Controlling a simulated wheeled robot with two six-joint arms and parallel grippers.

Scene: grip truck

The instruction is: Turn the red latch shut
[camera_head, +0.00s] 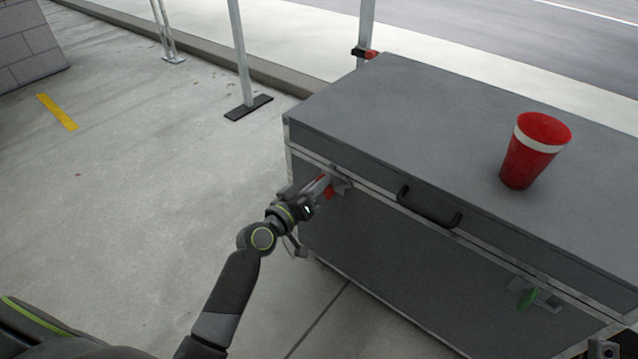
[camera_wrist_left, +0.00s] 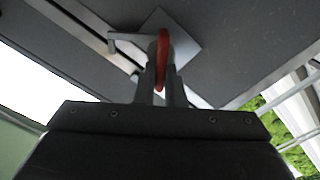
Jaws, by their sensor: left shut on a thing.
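The red latch (camera_head: 329,191) is on the front face of a large grey case (camera_head: 400,265), near its left end and just under the lid seam. In the left wrist view the red latch (camera_wrist_left: 163,58) is a red loop in front of a square metal plate (camera_wrist_left: 182,36). My left gripper (camera_head: 322,187) reaches in from the left at the latch. In the left wrist view my left gripper (camera_wrist_left: 160,85) has its fingers shut on the red latch. The right gripper's fingers do not show.
A red cup with a white band (camera_head: 532,152) stands on the case lid. A black handle (camera_head: 428,207) and a green latch (camera_head: 527,298) are on the front face to the right. Metal posts (camera_head: 240,55) stand behind.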

